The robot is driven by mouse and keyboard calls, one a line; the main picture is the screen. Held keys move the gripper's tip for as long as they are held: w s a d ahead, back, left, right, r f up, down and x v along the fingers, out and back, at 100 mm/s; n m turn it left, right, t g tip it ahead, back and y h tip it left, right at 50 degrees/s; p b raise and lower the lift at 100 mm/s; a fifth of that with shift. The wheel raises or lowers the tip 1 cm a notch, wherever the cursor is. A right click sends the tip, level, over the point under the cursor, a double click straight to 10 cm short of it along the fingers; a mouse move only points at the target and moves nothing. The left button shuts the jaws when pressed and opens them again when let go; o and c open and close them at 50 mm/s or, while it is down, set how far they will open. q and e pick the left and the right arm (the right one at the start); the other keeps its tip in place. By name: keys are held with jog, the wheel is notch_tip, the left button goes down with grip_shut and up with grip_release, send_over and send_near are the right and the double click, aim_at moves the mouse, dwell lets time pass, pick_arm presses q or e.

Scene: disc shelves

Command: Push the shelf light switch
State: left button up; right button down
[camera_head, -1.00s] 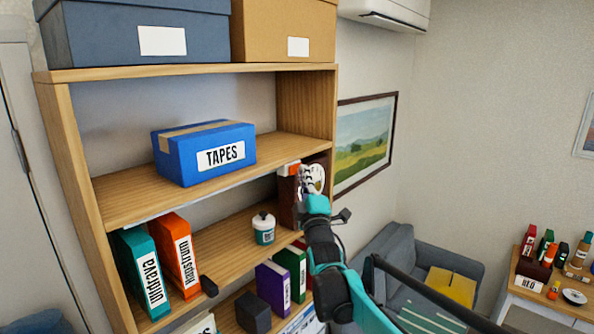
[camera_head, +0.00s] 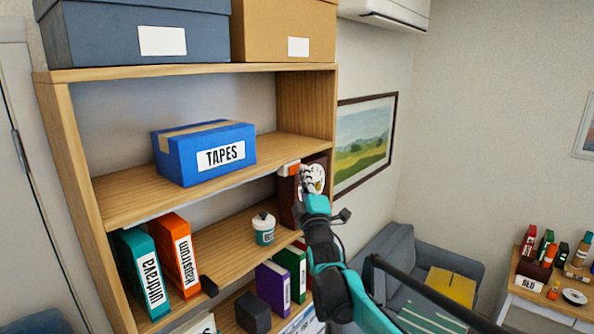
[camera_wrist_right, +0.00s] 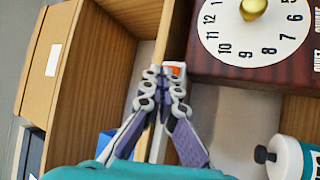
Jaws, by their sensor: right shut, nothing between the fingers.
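The shelf light switch (camera_head: 289,169) is a small white housing with an orange part. It sits at the front edge of the middle shelf board, near the right side. In the right wrist view the switch (camera_wrist_right: 175,70) shows just beyond my fingertips, partly hidden by them. My right gripper (camera_head: 303,177) is shut and empty, close to the switch at its right. It also shows in the right wrist view (camera_wrist_right: 165,76). I cannot tell whether the fingertips touch the switch. My left gripper is not in view.
A dark wooden clock (camera_wrist_right: 240,72) stands right beside the fingers. A white and teal jar (camera_head: 264,230) stands on the shelf below. The blue TAPES box (camera_head: 203,152) sits on the board above, with free board around it. Binders (camera_head: 143,272) stand lower left.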

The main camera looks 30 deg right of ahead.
jog(key=shift+w+a, duration=0.1)
jog(key=shift+w, duration=0.05)
jog(key=shift+w, duration=0.25)
jog(key=shift+s, duration=0.5)
jog(key=shift+s+d, duration=0.4)
jog(key=shift+s, duration=0.5)
jog(key=shift+s+d, duration=0.4)
jog(key=shift+s, duration=0.5)
jog(key=shift+s+d, duration=0.4)
jog(key=shift+s, duration=0.5)
